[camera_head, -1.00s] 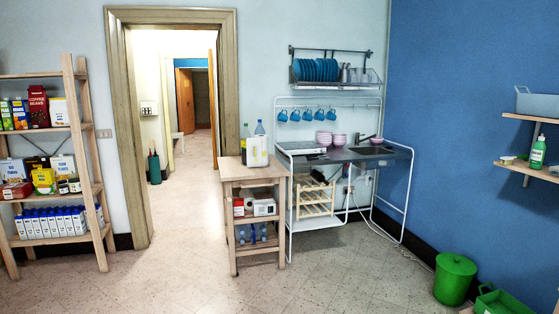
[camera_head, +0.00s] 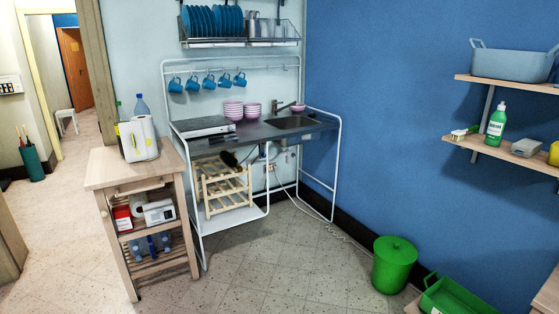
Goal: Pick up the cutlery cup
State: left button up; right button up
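Several grey, cup-like containers (camera_head: 266,27) stand on the wall rack above the sink, right of the blue plates. They are small, and I cannot tell whether one of them is the cutlery cup. Several blue mugs (camera_head: 207,83) hang from the rail below. Neither of my grippers is in view.
The sink unit (camera_head: 290,122) stands at the back wall, with pink bowls (camera_head: 233,110) on it. A wooden trolley (camera_head: 136,168) stands left of it. A green bin (camera_head: 394,264) and green crate (camera_head: 454,298) are at right. Floor in front (camera_head: 275,260) is clear.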

aim_at(252, 26)
jog(key=i, duration=2.4)
